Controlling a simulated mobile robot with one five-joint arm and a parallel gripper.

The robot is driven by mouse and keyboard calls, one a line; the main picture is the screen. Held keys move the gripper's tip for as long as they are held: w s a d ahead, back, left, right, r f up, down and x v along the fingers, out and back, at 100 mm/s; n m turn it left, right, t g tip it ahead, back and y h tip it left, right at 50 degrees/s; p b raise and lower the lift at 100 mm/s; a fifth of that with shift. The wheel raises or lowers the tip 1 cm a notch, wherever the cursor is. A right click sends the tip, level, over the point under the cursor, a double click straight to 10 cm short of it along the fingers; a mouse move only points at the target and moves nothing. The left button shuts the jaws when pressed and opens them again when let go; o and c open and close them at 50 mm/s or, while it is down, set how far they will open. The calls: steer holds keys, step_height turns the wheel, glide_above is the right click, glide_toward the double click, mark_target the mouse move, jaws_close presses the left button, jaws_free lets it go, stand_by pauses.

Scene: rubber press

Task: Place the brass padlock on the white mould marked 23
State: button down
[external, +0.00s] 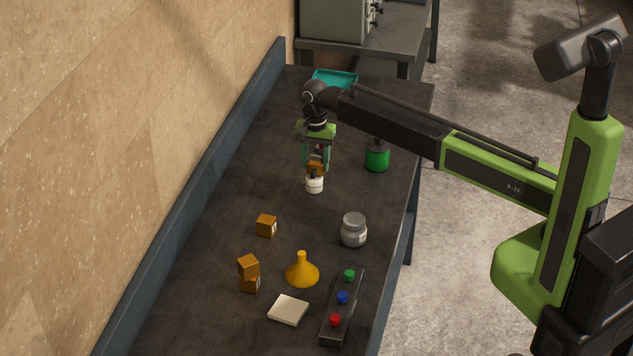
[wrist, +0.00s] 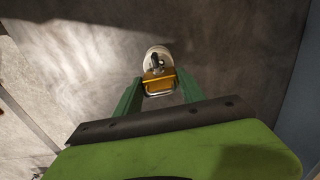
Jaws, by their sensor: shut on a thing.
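My gripper (external: 315,165) points down over the middle of the table, shut on the brass padlock (external: 315,169). A flat white square block (external: 288,310) lies near the front, with no readable mark.
A green can (external: 377,158) stands right of my gripper, and a teal tray (external: 336,77) lies behind. Nearer are a grey jar (external: 353,231), a yellow funnel (external: 302,272), a button bar (external: 341,312) and several orange-brown cubes (external: 266,225). The table left of my gripper is clear.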

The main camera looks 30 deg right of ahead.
steer(key=shift+f, duration=0.1)
steer(key=c, duration=0.7)
jaws_free()
step_height(320, 180, up, 12)
steer(key=p, duration=1.2)
